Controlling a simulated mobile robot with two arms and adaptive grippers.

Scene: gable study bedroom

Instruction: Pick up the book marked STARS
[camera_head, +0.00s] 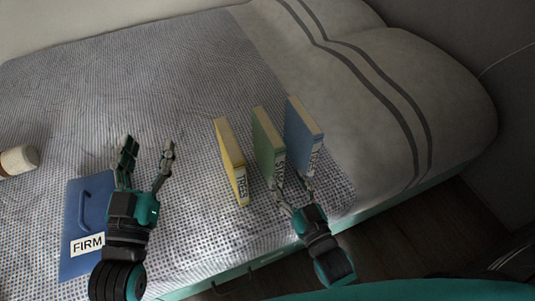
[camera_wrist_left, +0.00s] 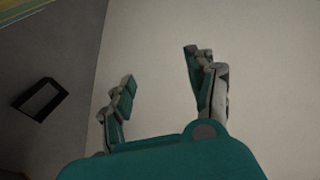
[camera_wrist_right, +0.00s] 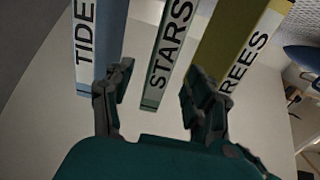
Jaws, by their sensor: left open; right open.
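The green book marked STARS (camera_head: 266,140) stands upright on the bed between a yellow book (camera_head: 230,155) and a blue book (camera_head: 302,130). In the right wrist view the STARS book (camera_wrist_right: 167,55) shows its spine between TIDE lettering on the blue book (camera_wrist_right: 97,35) and REES lettering on the yellow book (camera_wrist_right: 232,40). My right gripper (camera_head: 291,183) is open at the spine end of the books; its fingers point toward the green one, and contact cannot be told. My left gripper (camera_head: 148,146) is open and empty, left of the books.
A blue folder-like item labelled FIRM (camera_head: 82,215) lies on the bed under and beside my left gripper. A pale cylindrical object (camera_head: 19,160) is at the left edge. The grey striped bedding (camera_head: 430,80) rises behind the books. Narrow gaps separate the books.

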